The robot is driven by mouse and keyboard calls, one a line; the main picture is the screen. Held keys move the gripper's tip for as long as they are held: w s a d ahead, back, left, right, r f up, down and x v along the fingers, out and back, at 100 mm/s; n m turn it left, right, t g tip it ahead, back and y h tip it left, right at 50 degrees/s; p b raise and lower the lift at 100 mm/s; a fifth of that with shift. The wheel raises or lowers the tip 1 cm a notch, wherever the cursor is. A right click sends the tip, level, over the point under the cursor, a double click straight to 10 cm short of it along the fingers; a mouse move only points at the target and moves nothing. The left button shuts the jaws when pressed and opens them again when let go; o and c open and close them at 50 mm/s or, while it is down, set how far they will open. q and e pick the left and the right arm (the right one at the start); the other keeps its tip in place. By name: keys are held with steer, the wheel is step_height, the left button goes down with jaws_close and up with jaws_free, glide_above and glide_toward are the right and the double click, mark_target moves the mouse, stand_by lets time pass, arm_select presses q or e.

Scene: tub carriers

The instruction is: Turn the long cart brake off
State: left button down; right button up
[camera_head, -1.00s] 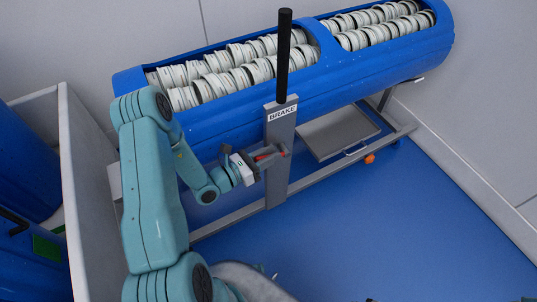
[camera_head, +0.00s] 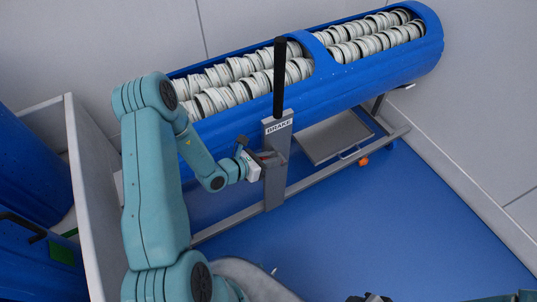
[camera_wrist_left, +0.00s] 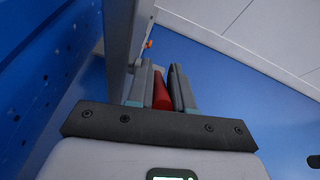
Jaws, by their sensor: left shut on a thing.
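The long cart (camera_head: 330,95) is a blue trough on a grey frame. A grey post labelled BRAKE (camera_head: 279,126) stands at its near side, topped by a black upright bar (camera_head: 280,75). My left gripper (camera_head: 270,158) is at the post, below the label. It is shut on the red brake handle (camera_wrist_left: 161,92), which shows between the two fingers (camera_wrist_left: 160,80) in the left wrist view. In the head view the fingers hide most of the handle. A dark part of my right gripper (camera_head: 370,298) seems to show at the bottom edge; its jaws cannot be made out.
The trough holds several rows of white, ring-shaped pieces (camera_head: 235,70). A grey shelf (camera_head: 335,137) sits low on the frame, with an orange part (camera_head: 363,161) nearby. A pale-walled bin (camera_head: 90,190) with blue tubs stands at left. The blue floor (camera_head: 400,220) at right is clear.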

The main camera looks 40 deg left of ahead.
arm_select(q)
steer(key=shift+w+d+r+g+y+p, duration=0.1)
steer(key=shift+w+r+g+y+p, duration=0.15)
steer(key=shift+g+p, duration=0.35)
steer(key=shift+w+d+r+g+y+p, duration=0.15)
steer(key=shift+w+r+g+p, duration=0.2)
steer(key=shift+g, duration=0.35)
steer(key=shift+f, duration=0.1)
steer(key=c, duration=1.4)
jaws_free()
steer(key=p+v, duration=0.1)
steer(key=v, duration=1.5)
steer(key=shift+s, duration=0.2)
